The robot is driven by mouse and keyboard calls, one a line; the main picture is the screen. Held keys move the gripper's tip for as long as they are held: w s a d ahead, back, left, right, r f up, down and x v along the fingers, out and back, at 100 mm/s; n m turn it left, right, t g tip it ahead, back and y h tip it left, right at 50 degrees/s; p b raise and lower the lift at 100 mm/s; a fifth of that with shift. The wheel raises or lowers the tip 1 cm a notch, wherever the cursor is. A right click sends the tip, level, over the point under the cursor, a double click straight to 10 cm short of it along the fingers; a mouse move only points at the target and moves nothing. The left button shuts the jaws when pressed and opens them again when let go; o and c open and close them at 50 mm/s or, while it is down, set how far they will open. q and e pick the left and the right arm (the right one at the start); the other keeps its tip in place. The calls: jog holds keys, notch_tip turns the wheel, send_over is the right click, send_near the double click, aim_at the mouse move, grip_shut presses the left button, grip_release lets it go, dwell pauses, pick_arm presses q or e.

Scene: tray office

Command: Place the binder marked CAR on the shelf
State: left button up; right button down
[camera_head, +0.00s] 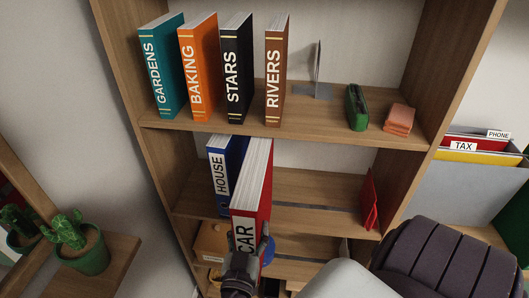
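The red binder marked CAR (262,182) is upright with its spine toward me, at the middle shelf (310,190). It is just right of the blue binder marked HOUSE (219,172), and its spine sticks out in front of the shelf edge. My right gripper (247,256) is shut on the lower part of its spine, with a dark finger on each side. Whether the binder's underside touches the shelf is hidden. My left gripper is not in view.
The upper shelf holds several binders, including RIVERS (275,80), a metal bookend (317,75), a green case (356,107) and pink notes (399,120). A red object (370,200) stands at the middle shelf's right end. A dark chair back (445,262) is at lower right; a potted cactus (85,248) at left.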

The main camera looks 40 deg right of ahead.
jog(key=f+x, duration=0.2)
jog(key=x, duration=0.9)
jog(key=f+x, duration=0.2)
jog(key=x, duration=0.9)
jog(key=shift+w+d+p, duration=0.15)
jog(key=shift+w+p, duration=0.2)
jog(key=shift+w, duration=0.1)
jog(key=shift+c, duration=1.2)
grip_release()
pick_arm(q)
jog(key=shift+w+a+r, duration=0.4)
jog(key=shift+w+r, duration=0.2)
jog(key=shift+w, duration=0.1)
pick_arm(e)
jog(key=shift+s, duration=0.1)
